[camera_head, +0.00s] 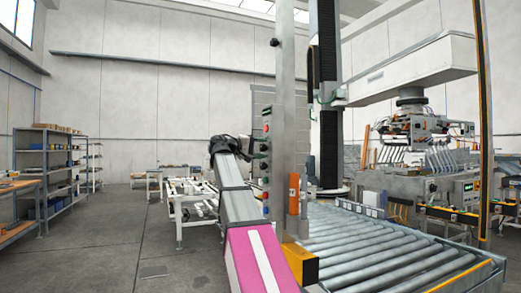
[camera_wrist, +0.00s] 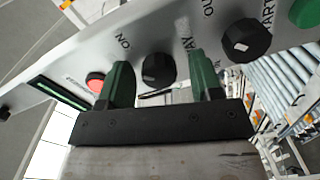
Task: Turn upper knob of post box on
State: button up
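The post box is a pale panel (camera_wrist: 55,60) with printed words, seen slanting across the wrist view. It carries a red button (camera_wrist: 95,81), a black knob (camera_wrist: 159,68), a second black knob (camera_wrist: 245,39) and a green button (camera_wrist: 305,12). The first knob, nearer the red button and the word ON, appears to be the upper one. My gripper (camera_wrist: 159,60) is open, with one green finger on each side of this knob and a visible gap on both sides. In the head view my gripper (camera_head: 246,147) is at the post box (camera_head: 267,140) on the grey post, mostly hidden.
Shelves (camera_head: 45,175) stand at the left. The floor (camera_head: 130,235) between shelves and my arm is clear.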

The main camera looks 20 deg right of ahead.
jog(key=a, duration=1)
jog(key=shift+s+a+r, duration=0.15)
jog(key=shift+a+r, duration=0.05)
jog(key=shift+a, duration=0.2)
